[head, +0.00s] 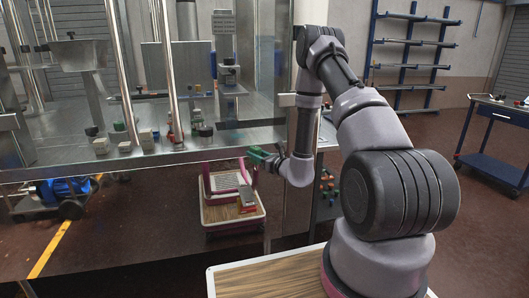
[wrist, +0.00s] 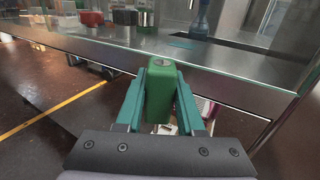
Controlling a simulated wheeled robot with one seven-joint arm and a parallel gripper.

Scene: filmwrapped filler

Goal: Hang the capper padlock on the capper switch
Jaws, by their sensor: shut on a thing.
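My gripper (head: 259,156) is held out in front of the machine's steel deck edge, with its fingers pointing left. In the wrist view my gripper (wrist: 161,92) has its two teal fingers shut on a green block-shaped body (wrist: 160,88), which looks like the padlock. A small round mark shows on its top end. Its shackle cannot be made out. A panel (head: 327,190) with several small red and green knobs stands right of my gripper, partly behind my arm. Which part is the capper switch, I cannot tell.
The steel deck (head: 180,150) carries several small containers and upright posts. A blue trolley (head: 495,135) and rack (head: 408,60) stand at right. Floor between them is clear.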

